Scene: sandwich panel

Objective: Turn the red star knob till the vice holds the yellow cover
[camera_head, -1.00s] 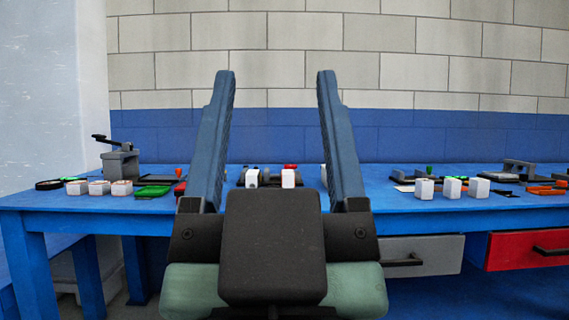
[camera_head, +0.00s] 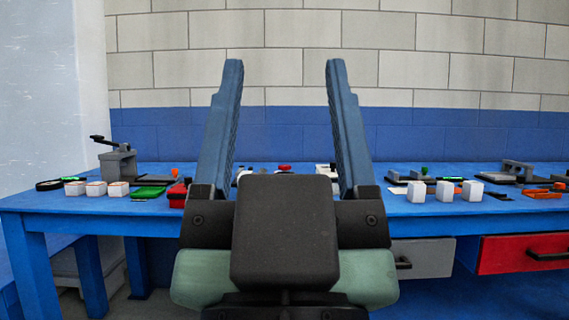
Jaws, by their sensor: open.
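My gripper (camera_head: 288,65) is open and empty, its two blue fingers upright and wide apart in the middle of the head view. It stands in front of the bench and hides much of the bench's middle. A small red knob (camera_head: 284,168) shows between the fingers, low at the back of the bench; its star shape is too small to make out. Grey and white parts around it are mostly hidden behind my gripper. I cannot make out the vice or a yellow cover.
The blue bench (camera_head: 60,200) spans the view. A grey crank device (camera_head: 118,163), white blocks (camera_head: 96,188) and a green tray (camera_head: 149,192) are at left. More white blocks (camera_head: 445,191) and an orange tray (camera_head: 541,193) are at right. A red drawer (camera_head: 520,253) is below.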

